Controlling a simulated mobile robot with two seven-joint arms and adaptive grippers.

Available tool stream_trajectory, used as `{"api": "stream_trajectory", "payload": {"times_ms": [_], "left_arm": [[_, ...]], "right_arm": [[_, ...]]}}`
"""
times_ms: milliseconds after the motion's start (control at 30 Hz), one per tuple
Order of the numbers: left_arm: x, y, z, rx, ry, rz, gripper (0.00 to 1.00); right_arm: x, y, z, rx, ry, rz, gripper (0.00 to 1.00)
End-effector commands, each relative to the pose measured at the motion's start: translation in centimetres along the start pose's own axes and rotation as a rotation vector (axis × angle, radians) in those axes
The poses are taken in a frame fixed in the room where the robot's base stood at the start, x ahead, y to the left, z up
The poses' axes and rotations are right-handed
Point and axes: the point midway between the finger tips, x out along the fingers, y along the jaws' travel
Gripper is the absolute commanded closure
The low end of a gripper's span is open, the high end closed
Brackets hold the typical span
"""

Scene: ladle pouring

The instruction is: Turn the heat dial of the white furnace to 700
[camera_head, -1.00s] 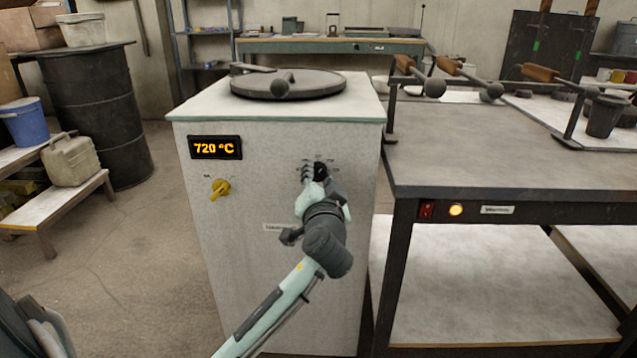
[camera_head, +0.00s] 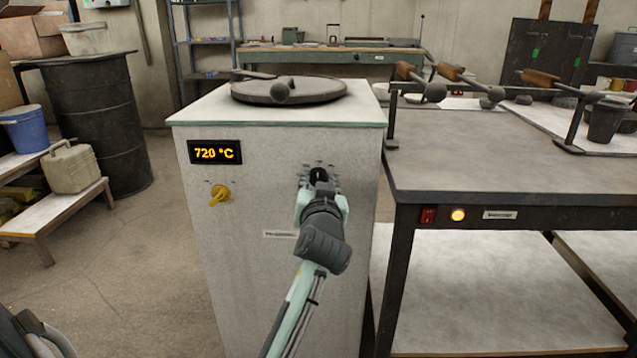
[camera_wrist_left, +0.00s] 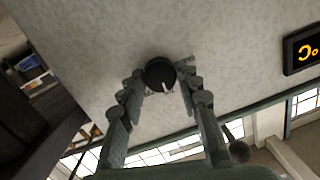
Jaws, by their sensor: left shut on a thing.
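The white furnace (camera_head: 250,270) stands in the middle of the head view. Its black heat dial (camera_head: 319,175) is on the upper right of the front face, with small scale marks around it that are too small to read. My left gripper (camera_head: 318,183) is shut on the dial, partly hiding it. In the left wrist view the round black dial (camera_wrist_left: 160,73) with its pale pointer mark sits between the fingertips of my left gripper (camera_wrist_left: 162,82). The orange display (camera_head: 215,152) reads 720 °C. My right gripper is not in view.
A dark round lid (camera_head: 300,91) lies on the furnace top. A grey worktable (camera_head: 470,165) with ladles on stands is close on the right. Open floor lies left of the furnace.

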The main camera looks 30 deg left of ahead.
Motion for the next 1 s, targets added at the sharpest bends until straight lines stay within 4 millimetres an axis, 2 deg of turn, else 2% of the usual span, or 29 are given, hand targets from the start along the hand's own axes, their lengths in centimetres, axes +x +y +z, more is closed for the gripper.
{"api": "stream_trajectory", "payload": {"times_ms": [267,300,433,767,867,1000], "left_arm": [[0.0,0.0,0.1,0.000,-0.001,0.000,0.96],[0.0,0.0,0.0,0.000,-0.001,0.000,0.62],[0.0,0.0,0.0,0.000,-0.001,0.000,0.46],[0.0,0.0,-0.3,-0.001,0.001,0.000,0.46],[-0.1,-0.2,-1.3,-0.003,0.003,0.000,0.46],[-0.3,-0.8,-4.0,-0.006,0.006,-0.001,0.46]], "right_arm": [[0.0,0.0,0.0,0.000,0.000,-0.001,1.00],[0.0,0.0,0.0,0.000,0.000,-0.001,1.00],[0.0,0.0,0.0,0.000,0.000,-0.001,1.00],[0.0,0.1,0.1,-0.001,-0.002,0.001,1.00],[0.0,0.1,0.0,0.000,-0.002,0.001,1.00],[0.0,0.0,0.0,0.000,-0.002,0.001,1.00]]}}
